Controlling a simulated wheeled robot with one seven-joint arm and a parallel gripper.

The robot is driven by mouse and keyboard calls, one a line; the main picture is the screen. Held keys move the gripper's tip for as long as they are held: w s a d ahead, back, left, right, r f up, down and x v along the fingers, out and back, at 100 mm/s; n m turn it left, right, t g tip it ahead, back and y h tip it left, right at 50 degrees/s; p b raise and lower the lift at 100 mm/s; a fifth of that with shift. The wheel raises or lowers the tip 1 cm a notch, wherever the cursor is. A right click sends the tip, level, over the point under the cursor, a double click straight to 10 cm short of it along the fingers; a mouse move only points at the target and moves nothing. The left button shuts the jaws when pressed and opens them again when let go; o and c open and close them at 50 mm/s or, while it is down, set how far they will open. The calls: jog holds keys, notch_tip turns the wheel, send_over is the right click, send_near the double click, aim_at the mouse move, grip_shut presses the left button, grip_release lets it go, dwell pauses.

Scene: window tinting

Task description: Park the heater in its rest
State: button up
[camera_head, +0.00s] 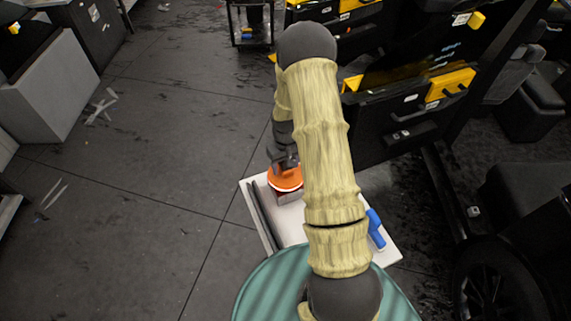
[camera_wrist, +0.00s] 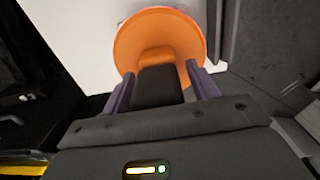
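The heater (camera_head: 285,184) is an orange round shade with a pale rim, seen near the far edge of the white tabletop. In the wrist view the heater (camera_wrist: 133,42) shows its orange disc and neck, with a black grip between the two purple fingers. My gripper (camera_head: 284,163) is closed around that grip, and its fingers (camera_wrist: 160,72) lie along both sides. A dark reddish block with a grey face (camera_head: 289,197) sits just under the heater, possibly its rest. My arm hides part of it, and I cannot tell whether they touch.
The white tabletop (camera_head: 290,228) carries a long dark bar (camera_head: 262,216) along its left side. A blue-handled tool (camera_head: 375,230) lies at the right, partly behind my arm. Black and yellow equipment (camera_head: 415,105) stands close on the right. The floor at the left is open.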

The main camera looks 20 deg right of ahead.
dwell(0.3)
notch_tip(320, 180, up, 17)
jog(key=b, duration=0.4)
jog(key=shift+r+b, duration=0.2)
jog(key=shift+b, duration=0.2)
jog(key=s+a+t, duration=0.1)
jog(key=s+a, duration=0.4)
jog(key=s, duration=0.3)
jog(key=s+a+t+b, duration=0.1)
jog(key=s+a, duration=0.4)
jog(key=s, duration=0.3)
jog(key=shift+s+a+f+t+b, duration=0.15)
jog(key=shift+s+f+t+b, duration=0.15)
jog(key=shift+s+f, duration=0.15)
jog(key=shift+w, duration=0.1)
